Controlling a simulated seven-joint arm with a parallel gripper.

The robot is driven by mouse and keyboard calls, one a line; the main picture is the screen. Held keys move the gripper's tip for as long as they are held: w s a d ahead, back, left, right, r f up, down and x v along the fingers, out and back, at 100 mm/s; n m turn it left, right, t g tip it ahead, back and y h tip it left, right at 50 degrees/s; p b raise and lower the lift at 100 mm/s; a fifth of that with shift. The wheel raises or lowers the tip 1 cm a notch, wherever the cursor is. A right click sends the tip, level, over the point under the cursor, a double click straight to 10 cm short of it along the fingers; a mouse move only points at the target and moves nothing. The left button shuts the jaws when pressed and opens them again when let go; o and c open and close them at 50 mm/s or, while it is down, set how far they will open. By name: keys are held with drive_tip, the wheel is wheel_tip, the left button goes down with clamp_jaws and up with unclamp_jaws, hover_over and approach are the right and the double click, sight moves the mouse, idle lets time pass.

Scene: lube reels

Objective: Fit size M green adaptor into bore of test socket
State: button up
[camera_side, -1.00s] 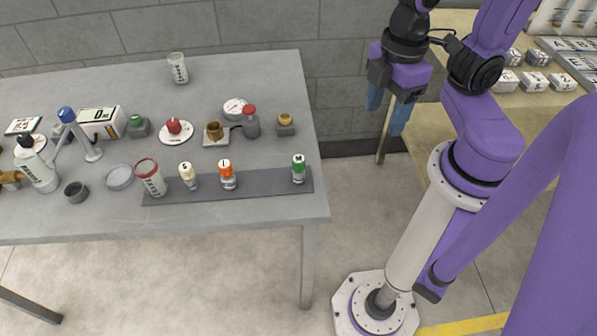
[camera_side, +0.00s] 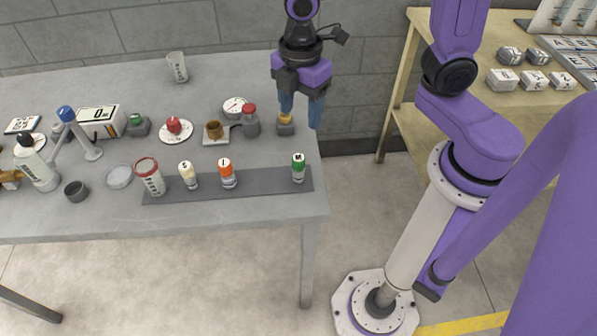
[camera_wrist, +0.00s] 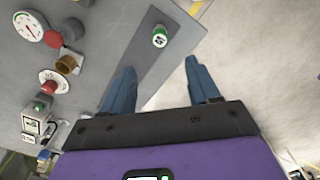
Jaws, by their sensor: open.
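The green adaptor (camera_side: 298,168), marked M, stands upright at the right end of a dark grey strip. In the wrist view the green adaptor (camera_wrist: 160,37) lies ahead of the fingertips, roughly between them. My gripper (camera_side: 301,112) is open and empty above the table's right edge, behind the adaptor and apart from it. Its two blue fingers (camera_wrist: 162,72) are spread in the wrist view. A brown open cup on a light plate (camera_side: 214,132) looks like the test socket; it also shows in the wrist view (camera_wrist: 66,64). I cannot confirm this.
White (camera_side: 188,175) and orange (camera_side: 228,174) adaptors stand on the strip (camera_side: 265,185), with bare strip left of the green one. A white cup (camera_side: 151,177) stands at the strip's left end.

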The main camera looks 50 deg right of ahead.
hover_over(299, 157)
drive_tip(key=f, duration=0.8)
drive_tip(key=shift+s+d+f, duration=0.1)
drive_tip(key=shift+d+f, duration=0.1)
drive_tip(key=shift+f, duration=0.2)
drive_tip(key=shift+a+f, duration=0.15)
drive_tip(key=shift+f, duration=1.35)
drive_tip(key=shift+a+f, duration=0.1)
drive_tip(key=shift+f, duration=1.4)
clamp_jaws()
